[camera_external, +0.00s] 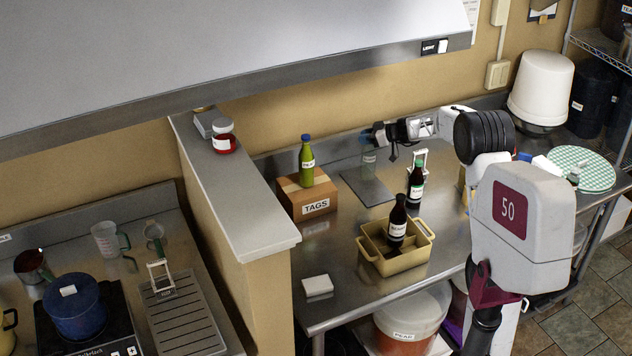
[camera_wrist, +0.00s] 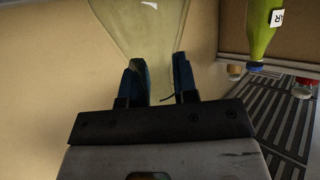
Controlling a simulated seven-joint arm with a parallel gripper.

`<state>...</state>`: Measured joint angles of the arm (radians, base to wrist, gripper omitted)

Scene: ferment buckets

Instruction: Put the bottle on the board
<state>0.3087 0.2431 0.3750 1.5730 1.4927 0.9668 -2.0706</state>
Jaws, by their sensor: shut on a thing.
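A clear, see-through bottle (camera_external: 369,162) with a pale label hangs upright below my gripper (camera_external: 374,137). The blue fingers are shut on its upper part. In the wrist view the bottle (camera_wrist: 145,30) shows as a pale, greenish see-through shape between and beyond the fingertips of my gripper (camera_wrist: 160,78). The grey board (camera_external: 366,190) lies flat on the steel counter. The bottle's lower end overlaps the board's far part in the external view; I cannot tell whether it touches.
Left of the board a green bottle (camera_external: 307,162) stands on a cardboard box (camera_external: 307,197). A tan caddy (camera_external: 403,264) holding a dark bottle (camera_external: 397,220) stands in front, with another dark bottle (camera_external: 415,188) behind it. A white block (camera_external: 317,285) lies near the front edge.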

